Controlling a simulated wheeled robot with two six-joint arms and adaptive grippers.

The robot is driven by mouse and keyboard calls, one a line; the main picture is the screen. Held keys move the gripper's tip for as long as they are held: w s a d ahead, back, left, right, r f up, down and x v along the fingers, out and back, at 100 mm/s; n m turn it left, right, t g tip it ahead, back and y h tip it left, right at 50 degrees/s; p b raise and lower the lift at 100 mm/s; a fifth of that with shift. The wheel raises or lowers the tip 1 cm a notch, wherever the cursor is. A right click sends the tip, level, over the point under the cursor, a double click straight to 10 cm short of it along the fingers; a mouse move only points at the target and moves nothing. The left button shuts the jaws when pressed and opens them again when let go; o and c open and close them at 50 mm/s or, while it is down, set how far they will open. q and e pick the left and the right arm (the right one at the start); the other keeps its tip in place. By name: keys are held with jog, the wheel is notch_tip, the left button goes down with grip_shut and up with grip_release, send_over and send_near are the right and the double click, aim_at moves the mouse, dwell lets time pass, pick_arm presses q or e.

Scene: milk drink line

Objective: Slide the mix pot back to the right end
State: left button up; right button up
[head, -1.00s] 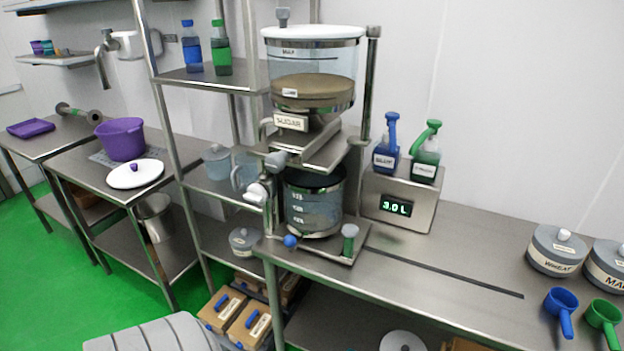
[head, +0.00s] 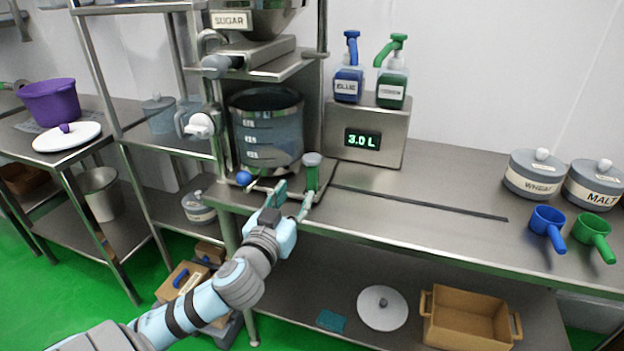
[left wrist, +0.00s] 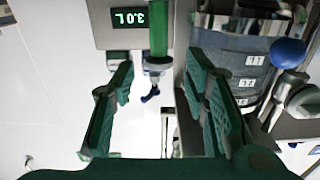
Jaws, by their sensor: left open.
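The mix pot (head: 268,140), a clear grey-blue vessel with level marks, stands upright under the sugar hopper (head: 255,22) at the left end of the bench. Beside its front right is a short upright green handle (head: 312,176) on a metal base. My left gripper (head: 290,200) is open and empty, just in front of the handle at the bench's front edge. In the left wrist view the handle (left wrist: 158,30) lies between the lines of the two spread fingers (left wrist: 160,78), and the pot (left wrist: 252,72) is partly behind one finger. My right gripper is not in view.
A dark slot (head: 420,202) runs along the bench to the right, with clear steel around it. The 3.0 L display unit (head: 365,135) stands behind it. The blue scoop (head: 547,228), green scoop (head: 593,235) and wheat canister (head: 540,174) are at the right. A blue knob (head: 243,178) sits by the pot.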

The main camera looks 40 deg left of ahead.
aim_at(310, 173)
pick_arm(q)
jog(key=b+x, duration=0.1)
jog(key=x, duration=1)
jog(key=shift+w, duration=0.3)
jog(key=shift+c, duration=0.4)
grip_shut()
